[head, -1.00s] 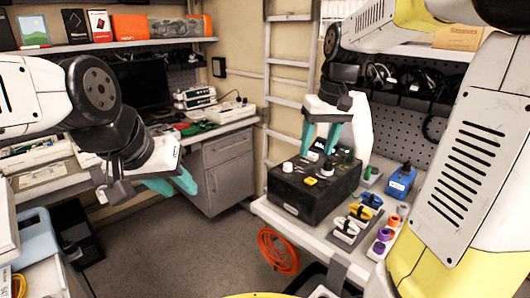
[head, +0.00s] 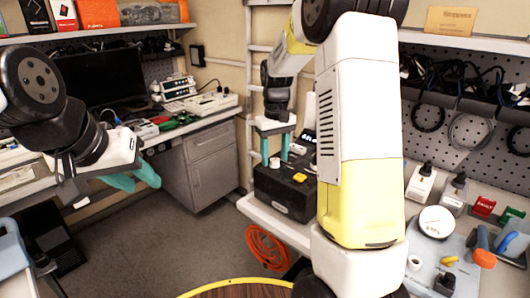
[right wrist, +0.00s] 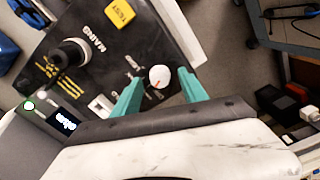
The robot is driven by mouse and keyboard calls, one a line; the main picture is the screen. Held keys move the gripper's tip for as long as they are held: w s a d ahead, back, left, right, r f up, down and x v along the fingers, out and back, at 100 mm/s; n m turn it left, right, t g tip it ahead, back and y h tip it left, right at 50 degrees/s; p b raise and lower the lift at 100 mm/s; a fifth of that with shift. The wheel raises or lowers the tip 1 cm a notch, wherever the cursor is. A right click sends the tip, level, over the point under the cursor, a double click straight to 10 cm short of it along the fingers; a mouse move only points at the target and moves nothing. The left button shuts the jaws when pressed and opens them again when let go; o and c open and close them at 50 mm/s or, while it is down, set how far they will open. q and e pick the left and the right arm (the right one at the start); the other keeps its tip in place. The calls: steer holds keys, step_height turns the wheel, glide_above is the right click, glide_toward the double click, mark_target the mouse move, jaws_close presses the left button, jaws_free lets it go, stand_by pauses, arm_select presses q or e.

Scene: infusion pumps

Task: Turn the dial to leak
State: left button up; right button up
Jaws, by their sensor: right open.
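A black box-shaped tester (head: 285,196) stands on the right bench in the head view; its top fills much of the right wrist view (right wrist: 100,30). A small white round dial (right wrist: 159,77) with a reddish mark sits on its top. My right gripper (head: 274,152) is over the tester, pointing down and open. In the right wrist view its teal fingertips (right wrist: 162,87) are apart, one on each side of the dial; I cannot tell whether they touch it. The dial's labels are too small to read. My left gripper (head: 135,178) is open and empty, away from the tester at left.
A grey pegboard (head: 450,140) with hanging cables backs the right bench. An orange coiled cable (head: 266,247) hangs below the bench edge. The floor (head: 150,245) between benches is clear.

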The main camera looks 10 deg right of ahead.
steer(key=shift+f, duration=0.3)
jaws_close()
steer(key=shift+m, duration=0.3)
steer(key=m, duration=0.3)
steer(key=shift+m, duration=2.5)
steer(key=shift+r, duration=0.1)
